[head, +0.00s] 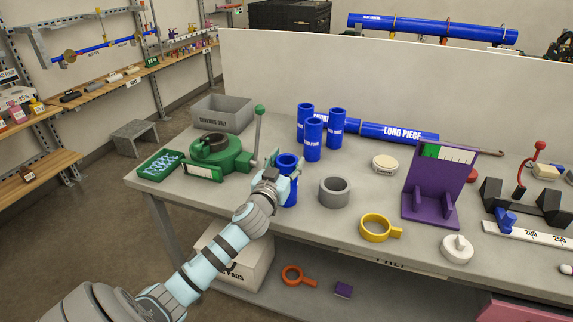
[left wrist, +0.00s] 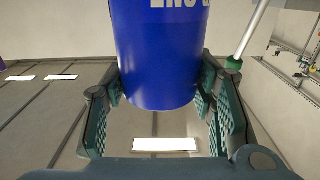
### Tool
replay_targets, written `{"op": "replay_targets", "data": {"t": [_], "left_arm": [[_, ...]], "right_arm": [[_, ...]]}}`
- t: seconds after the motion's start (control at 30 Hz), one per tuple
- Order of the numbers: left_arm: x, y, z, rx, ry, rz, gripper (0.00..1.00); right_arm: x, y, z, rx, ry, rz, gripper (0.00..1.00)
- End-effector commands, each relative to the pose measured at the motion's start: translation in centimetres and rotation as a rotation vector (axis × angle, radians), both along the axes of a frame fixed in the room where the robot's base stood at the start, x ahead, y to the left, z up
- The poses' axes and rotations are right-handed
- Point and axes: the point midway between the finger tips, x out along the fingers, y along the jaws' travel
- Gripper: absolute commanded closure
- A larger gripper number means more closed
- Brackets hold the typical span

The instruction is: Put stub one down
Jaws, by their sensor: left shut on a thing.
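Stub one is a blue tube (head: 288,161) with an open top, upright near the front edge of the bench (head: 330,222). My left gripper (head: 275,178) is shut on it from the front left. In the left wrist view the blue stub (left wrist: 160,55), with white lettering ending in "ONE", sits between the two ribbed fingers (left wrist: 163,105). My fingers hide part of it in the head view, and I cannot tell whether its lower end touches the bench. My right gripper is not in view.
A green clamp device with a lever (head: 222,155) stands left of the stub. Several blue stubs (head: 313,140) stand behind it. A grey ring (head: 335,191) is close on its right, then a yellow ring (head: 375,227) and a purple stand (head: 432,190). A grey bin (head: 222,112) is at the back left.

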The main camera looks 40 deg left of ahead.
Motion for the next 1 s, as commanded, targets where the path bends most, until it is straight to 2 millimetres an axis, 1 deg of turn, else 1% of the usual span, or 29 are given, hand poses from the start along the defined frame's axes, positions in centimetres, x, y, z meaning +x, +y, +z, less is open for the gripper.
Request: {"op": "replay_targets", "data": {"t": [0.1, 0.13, 0.23, 0.53, 0.67, 0.77, 1.0], "left_arm": [[0.0, 0.0, 0.0, 0.0, 0.0, 0.0, 1.0], [0.0, 0.0, 0.0, 0.0, 0.001, 0.0, 0.45], [0.0, 0.0, 0.0, 0.0, 0.0, 0.0, 0.29], [0.0, 0.0, 0.2, 0.0, 0.0, 0.0, 0.29], [-1.0, -0.3, 0.0, 0.003, 0.001, -0.001, 0.29], [-2.8, -1.0, 0.0, 0.003, 0.002, -0.002, 0.29], [-8.8, -3.1, -0.1, 0.002, 0.002, -0.002, 0.29]], "right_arm": [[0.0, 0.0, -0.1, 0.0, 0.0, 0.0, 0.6], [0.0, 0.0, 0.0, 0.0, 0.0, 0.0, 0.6], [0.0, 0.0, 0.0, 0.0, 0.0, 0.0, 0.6], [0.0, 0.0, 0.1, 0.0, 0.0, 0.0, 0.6], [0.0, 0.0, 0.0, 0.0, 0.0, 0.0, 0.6], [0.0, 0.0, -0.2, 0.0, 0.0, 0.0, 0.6], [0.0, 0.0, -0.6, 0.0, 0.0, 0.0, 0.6]]}}
